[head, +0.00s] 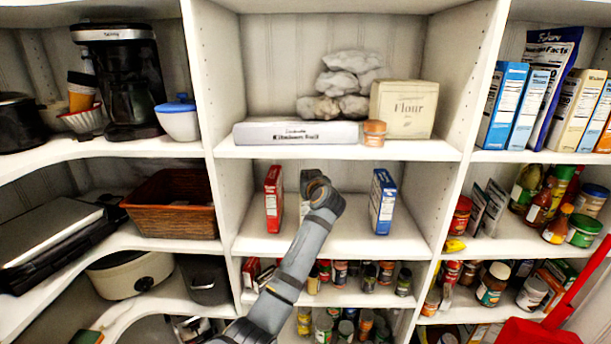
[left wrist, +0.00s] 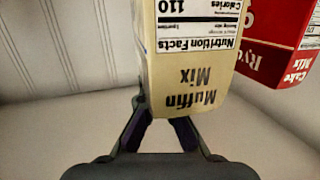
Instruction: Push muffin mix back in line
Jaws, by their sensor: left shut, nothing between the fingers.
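The muffin mix box (left wrist: 190,65) is cream with dark print and appears upside down in the left wrist view. In the head view only a pale sliver of the box (head: 304,210) shows on the middle shelf, behind my left arm. My left gripper (left wrist: 160,122) is shut and empty, with its fingers right against the near face of the box; contact cannot be told for sure. In the head view my wrist (head: 320,192) hides the fingers. A red cake mix box (head: 273,199) stands to the left, also in the left wrist view (left wrist: 283,42). My right gripper is not in view.
A blue box (head: 382,202) stands to the right on the same shelf (head: 348,240), with bare shelf between. Jars and cans crowd the shelf below.

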